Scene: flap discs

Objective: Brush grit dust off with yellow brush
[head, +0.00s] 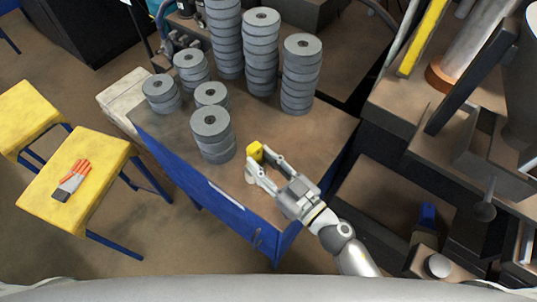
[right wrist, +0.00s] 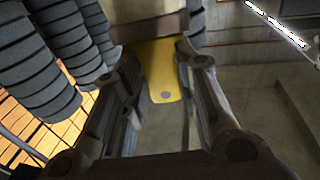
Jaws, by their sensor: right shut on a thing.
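The yellow brush (head: 255,151) is held between the fingertips of my right gripper (head: 260,166), above the front right part of the brown table top (head: 325,135). In the right wrist view, the brush's flat yellow handle (right wrist: 163,82) lies between the two fingers of the gripper (right wrist: 158,60), with a brown band (right wrist: 150,27) across its far end. The brush is just right of the nearest stack of grey flap discs (head: 211,133), apart from it in the head view. I cannot make out grit dust on the table. My left gripper is out of view.
Several more grey disc stacks, the tallest (head: 262,55) at the back, crowd the table's left and far side. Yellow stools (head: 105,185) stand at left, one with a glove (head: 72,180). Dark machinery (head: 400,200) closes in on the right. The table's right part is clear.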

